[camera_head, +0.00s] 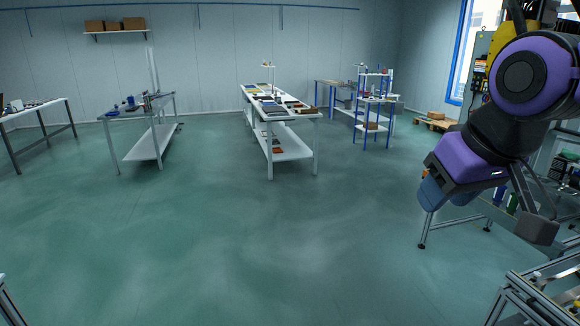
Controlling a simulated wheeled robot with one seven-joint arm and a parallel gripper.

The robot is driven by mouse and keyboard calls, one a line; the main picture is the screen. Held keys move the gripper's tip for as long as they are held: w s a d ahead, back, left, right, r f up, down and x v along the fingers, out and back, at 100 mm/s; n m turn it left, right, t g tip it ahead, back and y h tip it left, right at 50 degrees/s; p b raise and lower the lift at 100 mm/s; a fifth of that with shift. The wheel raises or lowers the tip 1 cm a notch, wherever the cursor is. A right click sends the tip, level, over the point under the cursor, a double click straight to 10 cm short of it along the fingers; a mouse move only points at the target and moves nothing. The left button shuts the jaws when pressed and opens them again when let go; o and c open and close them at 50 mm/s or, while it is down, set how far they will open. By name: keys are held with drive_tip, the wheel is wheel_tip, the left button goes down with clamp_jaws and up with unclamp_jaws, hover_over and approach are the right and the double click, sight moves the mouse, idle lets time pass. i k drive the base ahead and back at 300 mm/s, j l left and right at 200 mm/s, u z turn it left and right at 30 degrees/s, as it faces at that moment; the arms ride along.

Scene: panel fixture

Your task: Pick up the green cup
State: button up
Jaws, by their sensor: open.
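A small green upright thing (513,203) shows at the right, just behind my arm, and may be the green cup. My arm covers part of it, so I cannot tell its full shape. My gripper (538,230) is at the right, hanging from my purple and black arm in front of that thing. It is open, and I see nothing held in it. One dark finger shows clearly; the other is hard to make out.
A metal frame table (422,230) stands behind my arm, with a blue thing (499,195) on or near it. An aluminium frame (510,300) fills the lower right corner. A long white workbench (290,148) stands farther back. The green floor ahead is clear.

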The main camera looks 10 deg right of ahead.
sight(513, 204)
drive_tip(key=i+z, duration=0.3)
drive_tip(key=i, duration=0.3)
drive_tip(key=i+z, duration=0.25)
drive_tip(key=i, duration=0.4)
drive_tip(key=i+j+z, duration=0.3)
drive_tip(key=i, duration=0.3)
drive_tip(key=i+l+z, duration=0.2)
drive_tip(key=i+z, duration=0.15)
drive_tip(key=i, duration=0.3)
drive_tip(key=i+z, duration=0.35)
drive_tip(key=i, duration=0.35)
drive_tip(key=i+j+z, duration=0.1)
drive_tip(key=i+z, duration=0.25)
drive_tip(key=i, duration=0.7)
